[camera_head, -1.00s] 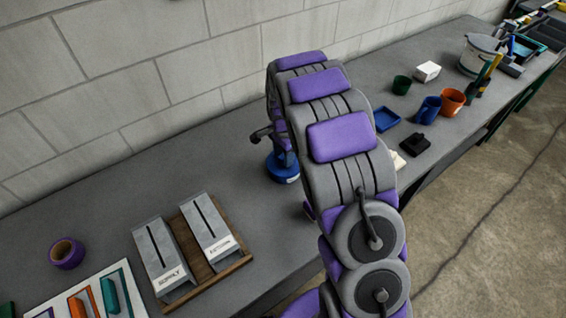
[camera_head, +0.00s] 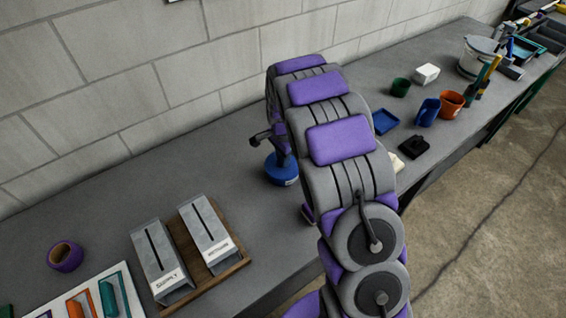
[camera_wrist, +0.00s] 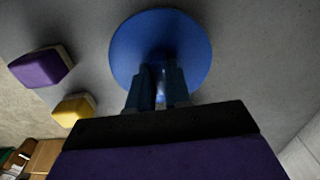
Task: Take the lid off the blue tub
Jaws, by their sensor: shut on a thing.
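The blue tub (camera_head: 283,172) stands on the grey bench, partly hidden behind my arm, with a small pale label on its side. My gripper (camera_head: 284,152) is directly above it, mostly screened by the arm in the head view. In the wrist view, the round blue lid (camera_wrist: 190,45) lies under the fingers. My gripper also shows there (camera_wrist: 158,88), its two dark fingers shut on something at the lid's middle. The gripped part is in shadow. I cannot tell whether the lid sits on the tub or is raised.
A purple block (camera_wrist: 40,66) and a yellow block (camera_wrist: 74,109) lie near the lid. Two grey slotted boxes (camera_head: 161,262) stand on a wooden base at the left. A blue tray (camera_head: 385,121) and several containers are to the right.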

